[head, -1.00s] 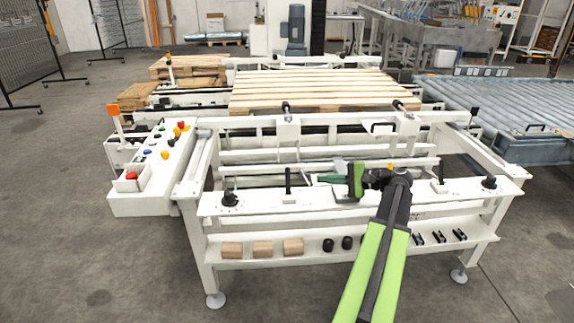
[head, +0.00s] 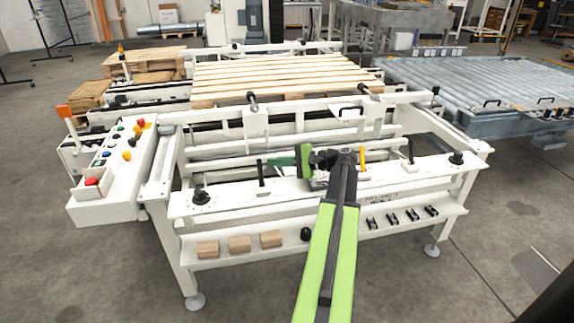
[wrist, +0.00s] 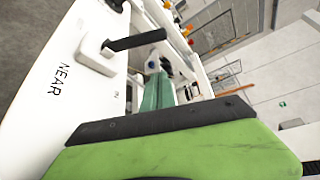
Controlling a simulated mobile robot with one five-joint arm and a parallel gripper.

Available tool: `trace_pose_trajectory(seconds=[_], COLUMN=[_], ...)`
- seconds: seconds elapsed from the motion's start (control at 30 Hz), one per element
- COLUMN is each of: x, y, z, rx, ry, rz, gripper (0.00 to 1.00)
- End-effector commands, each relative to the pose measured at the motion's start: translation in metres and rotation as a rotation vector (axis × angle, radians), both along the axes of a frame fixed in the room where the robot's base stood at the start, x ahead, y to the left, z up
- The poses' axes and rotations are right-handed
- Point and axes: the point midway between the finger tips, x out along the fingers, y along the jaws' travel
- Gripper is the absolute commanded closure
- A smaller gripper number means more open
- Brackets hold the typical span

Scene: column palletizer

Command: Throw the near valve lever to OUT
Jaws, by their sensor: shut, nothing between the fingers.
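The near valve lever (wrist: 137,40) is a black handle on a white base beside the printed word NEAR in the wrist view; an IN mark sits by it. In the head view it appears to be the upright black lever (head: 261,173) on the left part of the white front rail (head: 225,198). My gripper (head: 272,161) is shut and empty, its dark green fingers pointing left. Its tips are close to the lever, slightly above and right of it in the picture. The fingers (wrist: 157,85) also show in the wrist view. Contact with the lever cannot be told. No OUT mark is readable.
A black knob (head: 201,196) stands left on the rail; another black lever (head: 410,152) and a knob (head: 457,158) stand right. A button panel (head: 110,170) is at left. Wooden blocks (head: 240,244) and black clips (head: 392,218) lie on the lower shelf. A wooden pallet (head: 285,78) is behind.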

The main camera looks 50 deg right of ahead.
Motion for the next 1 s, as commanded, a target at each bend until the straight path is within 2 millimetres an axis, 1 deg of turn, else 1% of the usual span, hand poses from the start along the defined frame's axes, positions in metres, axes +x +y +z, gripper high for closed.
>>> trace_pose_trajectory(seconds=[0.03,0.13,0.2,0.3,0.4,0.83,1.0], x=[0.011,0.029,0.018,0.010,0.006,0.004,0.008], y=[0.005,0.012,0.024,0.033,0.038,0.039,0.046], z=[-0.005,-0.009,0.004,0.008,0.010,0.010,0.010], rx=[0.000,0.000,0.000,0.000,0.000,-0.001,-0.016], ry=[0.000,0.000,0.000,0.000,0.000,-0.001,-0.020], rz=[0.003,0.003,-0.001,-0.002,-0.002,-0.001,0.011], gripper=[1.00,1.00,1.00,1.00,1.00,1.00,1.00])
